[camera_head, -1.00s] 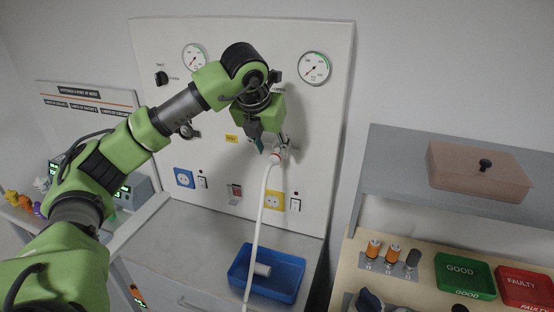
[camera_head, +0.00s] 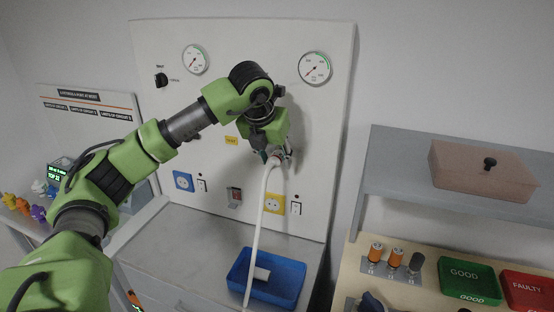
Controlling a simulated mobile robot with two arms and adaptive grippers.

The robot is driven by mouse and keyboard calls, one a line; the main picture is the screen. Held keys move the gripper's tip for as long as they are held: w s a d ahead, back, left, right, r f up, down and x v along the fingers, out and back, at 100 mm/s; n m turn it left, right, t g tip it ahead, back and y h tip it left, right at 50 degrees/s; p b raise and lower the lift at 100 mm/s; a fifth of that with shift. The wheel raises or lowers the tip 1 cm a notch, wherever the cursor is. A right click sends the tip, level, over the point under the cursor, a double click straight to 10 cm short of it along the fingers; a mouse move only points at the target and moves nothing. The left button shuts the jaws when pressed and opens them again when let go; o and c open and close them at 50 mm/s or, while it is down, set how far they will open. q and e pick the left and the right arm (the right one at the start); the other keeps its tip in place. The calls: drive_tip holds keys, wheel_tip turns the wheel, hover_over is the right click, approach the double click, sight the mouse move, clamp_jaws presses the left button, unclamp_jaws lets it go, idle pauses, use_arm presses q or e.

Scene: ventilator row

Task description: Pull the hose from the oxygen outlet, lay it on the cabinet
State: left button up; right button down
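The white hose (camera_head: 257,220) runs from the outlet area on the wall panel (camera_head: 225,60) down past the blue tray. Its upper end has a reddish ring and sits at the outlet (camera_head: 289,157). My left gripper (camera_head: 273,157) is at this hose end, pointing down at the panel. Its fingers are small and partly hidden by the wrist, so I cannot tell whether they are closed on the hose. The grey cabinet top (camera_head: 185,245) lies below the panel. My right gripper is not in view.
Two gauges, sockets and switches are on the panel. At right are a grey shelf (camera_head: 395,170) with a brown lidded box (camera_head: 470,172), and green (camera_head: 466,279) and red (camera_head: 525,290) bins below.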

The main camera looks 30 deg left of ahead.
use_arm(q)
clamp_jaws()
drive_tip(key=shift+s+d+b, duration=0.2)
drive_tip(key=shift+s+b, duration=0.3)
drive_tip(key=shift+s, duration=0.35)
drive_tip(key=shift+s+d+b, duration=0.2)
drive_tip(key=shift+s+b, duration=0.25)
drive_tip(key=shift+s, duration=0.35)
idle(1.1)
drive_tip(key=shift+s+d+b, duration=0.2)
drive_tip(key=shift+s+b, duration=0.1)
drive_tip(key=shift+s, duration=0.45)
drive_tip(key=shift+s+d+b, duration=0.15)
drive_tip(key=shift+s+b, duration=0.2)
drive_tip(key=shift+s, duration=0.45)
drive_tip(key=shift+s+d+b, duration=0.2)
drive_tip(key=shift+s+b, duration=0.1)
drive_tip(key=shift+s, duration=0.45)
